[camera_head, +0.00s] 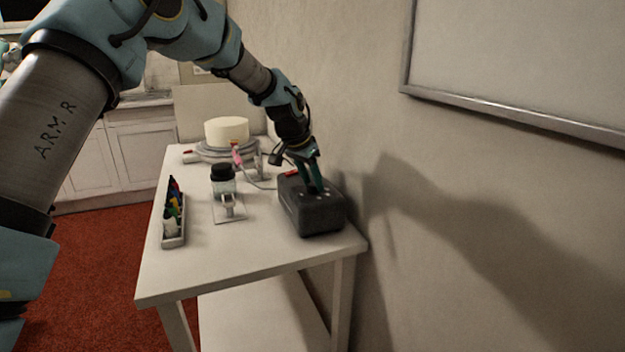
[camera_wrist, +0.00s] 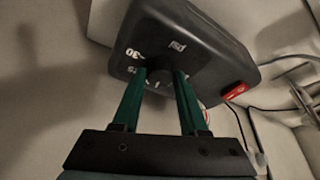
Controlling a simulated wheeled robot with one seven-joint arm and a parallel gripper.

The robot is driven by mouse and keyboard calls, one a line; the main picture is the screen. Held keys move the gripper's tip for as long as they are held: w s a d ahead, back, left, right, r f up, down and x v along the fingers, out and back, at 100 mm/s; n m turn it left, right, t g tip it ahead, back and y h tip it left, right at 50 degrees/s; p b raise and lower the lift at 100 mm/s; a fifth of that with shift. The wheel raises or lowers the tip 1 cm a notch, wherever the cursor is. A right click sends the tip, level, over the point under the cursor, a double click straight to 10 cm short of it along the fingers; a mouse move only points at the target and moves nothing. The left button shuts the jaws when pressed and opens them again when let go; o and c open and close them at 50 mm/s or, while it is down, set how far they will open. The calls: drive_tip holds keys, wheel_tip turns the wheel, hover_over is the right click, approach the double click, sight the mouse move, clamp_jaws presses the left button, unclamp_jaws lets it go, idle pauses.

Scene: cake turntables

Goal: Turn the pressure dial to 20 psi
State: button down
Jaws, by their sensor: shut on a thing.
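The dark grey compressor box (camera_head: 318,216) stands at the right side of the white table, by the wall. In the wrist view, its top face (camera_wrist: 205,50) carries the printed marks "psi" and "30". The pressure dial (camera_wrist: 160,80) is a dark round knob on that face, partly hidden between the fingers. My gripper (camera_head: 313,186) reaches down onto the box from above. Its green fingers (camera_wrist: 160,90) are shut on the dial, one on each side. The dial's pointer and the 20 mark cannot be made out.
A red switch (camera_wrist: 236,91) is on the box near the gripper. On the white table (camera_head: 190,275) stand a cake on a turntable (camera_head: 226,133), a dark-lidded jar (camera_head: 222,182), a small stand (camera_head: 229,208) and a tray of bottles (camera_head: 173,233). The wall is close on the right.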

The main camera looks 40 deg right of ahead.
drive_tip(key=shift+m+g, duration=0.4)
drive_tip(key=shift+m, duration=0.6)
drive_tip(key=shift+c, duration=2.2)
unclamp_jaws()
drive_tip(key=b+v, duration=0.1)
drive_tip(key=v, duration=0.9)
drive_tip(key=shift+r+b, duration=0.35)
drive_tip(key=shift+b, duration=0.05)
drive_tip(key=shift+w+a, duration=0.1)
drive_tip(key=shift+w, duration=0.05)
